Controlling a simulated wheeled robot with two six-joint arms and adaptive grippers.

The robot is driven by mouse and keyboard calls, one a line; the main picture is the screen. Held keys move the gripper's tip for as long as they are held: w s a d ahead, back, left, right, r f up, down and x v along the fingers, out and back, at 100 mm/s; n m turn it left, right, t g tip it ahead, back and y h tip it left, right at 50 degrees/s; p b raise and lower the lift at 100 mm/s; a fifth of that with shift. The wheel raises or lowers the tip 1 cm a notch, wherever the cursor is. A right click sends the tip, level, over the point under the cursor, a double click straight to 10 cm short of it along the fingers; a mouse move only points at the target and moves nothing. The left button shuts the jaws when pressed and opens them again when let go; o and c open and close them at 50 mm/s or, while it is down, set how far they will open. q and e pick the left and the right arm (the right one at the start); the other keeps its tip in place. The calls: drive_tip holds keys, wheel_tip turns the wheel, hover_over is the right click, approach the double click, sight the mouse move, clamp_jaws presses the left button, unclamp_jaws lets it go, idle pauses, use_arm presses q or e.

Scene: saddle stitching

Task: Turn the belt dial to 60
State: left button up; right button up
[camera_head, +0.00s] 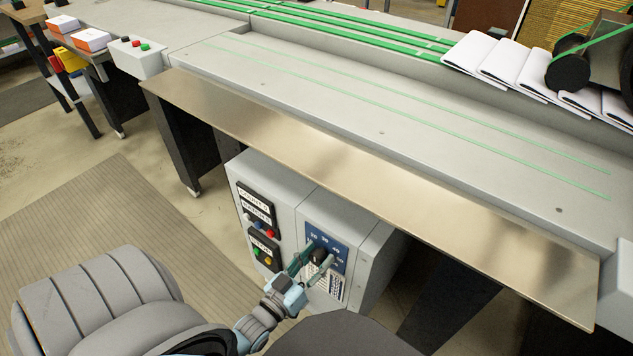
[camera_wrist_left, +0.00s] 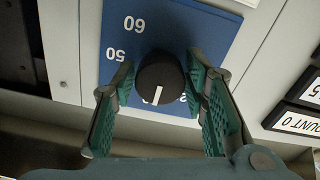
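The belt dial is a round black knob (camera_wrist_left: 160,82) on a blue panel (camera_wrist_left: 200,30). Its white pointer line points down in the left wrist view, away from the printed 60 and 50 at upper left. My left gripper (camera_wrist_left: 160,72) has its green fingers spread, one on each side of the knob; I cannot tell if they touch it. In the head view the blue panel (camera_head: 337,246) is on the front of a grey control box, with the left gripper (camera_head: 314,264) at the knob. The fingers partly hide the panel's lower part. My right gripper is not seen.
The grey control box (camera_head: 285,190) stands under a long metal ledge (camera_head: 380,165), which overhangs it. A button panel (camera_head: 255,207) with labels is left of the dial; more labels show at right in the wrist view (camera_wrist_left: 300,122). White booklets (camera_head: 490,55) lie on the conveyor above.

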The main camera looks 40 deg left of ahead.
use_arm(q)
drive_tip(key=c, duration=0.6)
